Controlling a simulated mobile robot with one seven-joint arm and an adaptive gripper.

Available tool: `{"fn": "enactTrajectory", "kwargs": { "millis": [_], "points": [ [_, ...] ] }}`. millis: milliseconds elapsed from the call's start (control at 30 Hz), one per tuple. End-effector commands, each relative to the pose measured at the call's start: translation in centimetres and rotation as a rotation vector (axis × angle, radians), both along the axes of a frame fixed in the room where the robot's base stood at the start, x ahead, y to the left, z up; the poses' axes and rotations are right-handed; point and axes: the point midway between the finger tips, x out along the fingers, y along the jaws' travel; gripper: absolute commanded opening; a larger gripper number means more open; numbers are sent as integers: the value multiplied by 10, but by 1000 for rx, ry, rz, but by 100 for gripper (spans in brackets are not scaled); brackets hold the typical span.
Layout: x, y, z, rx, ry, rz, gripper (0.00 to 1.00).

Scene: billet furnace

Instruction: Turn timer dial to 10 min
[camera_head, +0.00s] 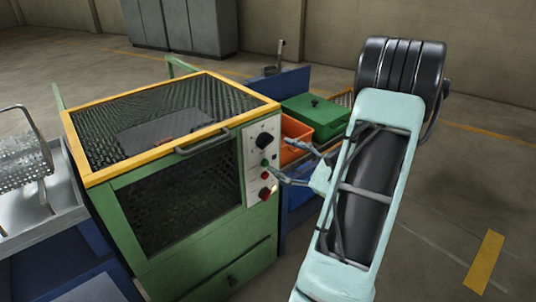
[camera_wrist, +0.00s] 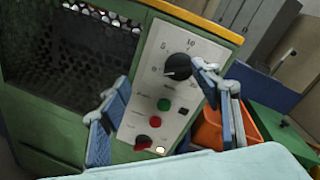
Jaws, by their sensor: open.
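The timer dial (camera_head: 264,142) is a black round knob at the top of a pale control panel on the front of the green furnace cabinet (camera_head: 195,245). In the wrist view the dial (camera_wrist: 178,67) has printed marks around it, with a "10" above. I cannot tell clearly where its pointer stands. My gripper (camera_head: 281,160) is in front of the panel, its fingers apart with nothing between them. In the wrist view my gripper (camera_wrist: 162,82) has its right finger near the dial's right side and its left finger over the panel's left edge, lower down.
Below the dial are a green button (camera_wrist: 164,104), a red button (camera_wrist: 155,122) and a red-and-black knob (camera_wrist: 143,142). An orange bin (camera_head: 296,135) and a green lidded box (camera_head: 316,115) stand right of the cabinet. A handle (camera_head: 203,141) sticks out of the yellow-framed mesh cover (camera_head: 175,120).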

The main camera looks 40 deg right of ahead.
Motion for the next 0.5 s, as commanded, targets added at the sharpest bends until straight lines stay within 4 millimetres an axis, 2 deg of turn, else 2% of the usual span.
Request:
{"fn": "enactTrajectory", "kwargs": {
  "millis": [33,100,233,367,500],
  "points": [
    [-8,-11,-9,46,-18,-50,58],
    [-14,-21,-11,84,-39,-96,58],
    [-16,-28,-13,111,-56,-130,58],
    [0,-26,-12,110,-57,-127,58],
    [27,-24,-13,109,-55,-125,58]
  ]
}}
